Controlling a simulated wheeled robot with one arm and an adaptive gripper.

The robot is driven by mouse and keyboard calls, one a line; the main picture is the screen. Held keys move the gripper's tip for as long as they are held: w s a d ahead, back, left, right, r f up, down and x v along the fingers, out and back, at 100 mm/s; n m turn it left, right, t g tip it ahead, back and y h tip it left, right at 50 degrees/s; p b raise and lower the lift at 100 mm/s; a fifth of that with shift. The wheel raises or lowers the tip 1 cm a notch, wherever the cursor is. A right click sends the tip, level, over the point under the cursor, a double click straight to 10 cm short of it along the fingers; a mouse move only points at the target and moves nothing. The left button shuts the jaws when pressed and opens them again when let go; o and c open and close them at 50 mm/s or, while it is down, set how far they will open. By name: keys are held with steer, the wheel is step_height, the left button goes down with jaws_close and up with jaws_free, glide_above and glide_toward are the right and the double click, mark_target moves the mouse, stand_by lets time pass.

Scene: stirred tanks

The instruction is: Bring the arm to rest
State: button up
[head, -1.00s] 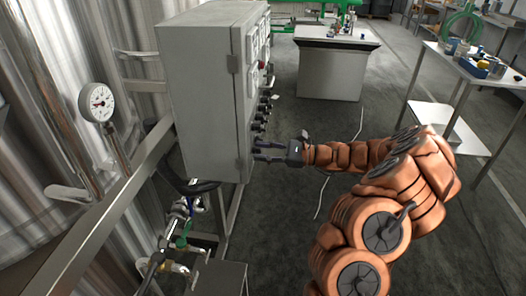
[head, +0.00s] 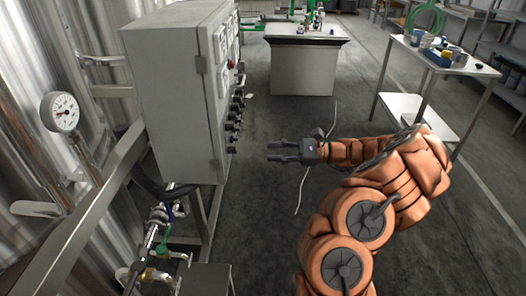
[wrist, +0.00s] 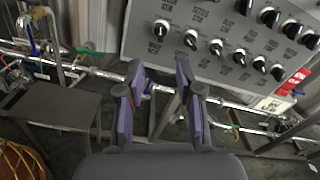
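My gripper (head: 276,152) is at the end of my orange arm, in the middle of the head view. Its fingers point left toward the grey control cabinet (head: 178,95), with a clear gap of floor between. In the wrist view my gripper (wrist: 158,95) has its two purple-padded fingers apart and nothing between them. The cabinet's knob panel (wrist: 222,38) fills the top right of that view, with several black knobs under printed labels, ahead of the fingertips.
A round gauge (head: 61,111) and steel tank walls stand at the left. Pipes and a green valve (head: 163,242) are below the cabinet. A grey bench (head: 303,68) stands behind, and a table with items (head: 398,50) at the right. The floor between is free.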

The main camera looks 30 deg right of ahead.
steer(key=shift+s+d, duration=0.2)
steer(key=shift+d, duration=0.1)
stand_by(0.4)
steer(key=s+a+r+n+g+p, duration=0.1)
steer(key=a+r+n+g, duration=0.25)
steer(key=a, duration=0.45)
steer(key=s+a+r+n+g+p, duration=0.1)
steer(key=a+r+n+g, duration=0.25)
steer(key=a, duration=0.35)
steer(key=s+a+r+n+g+h+p, duration=0.35)
steer(key=s+a+n+g, duration=0.2)
steer(key=s+a, duration=0.5)
steer(key=s+a+n+h+p, duration=0.25)
steer(key=s+n+h, duration=0.3)
steer(key=s, duration=0.45)
steer(key=s+d+n+h+p, duration=0.1)
steer(key=s+d+n+h, duration=0.1)
steer(key=s+d+h, duration=0.4)
steer(key=s, duration=0.3)
steer(key=shift+s+d+r+n+t+p, duration=0.2)
steer(key=shift+s+n+t+p, duration=0.1)
steer(key=shift+n+t, duration=0.1)
steer(key=shift+a, duration=0.25)
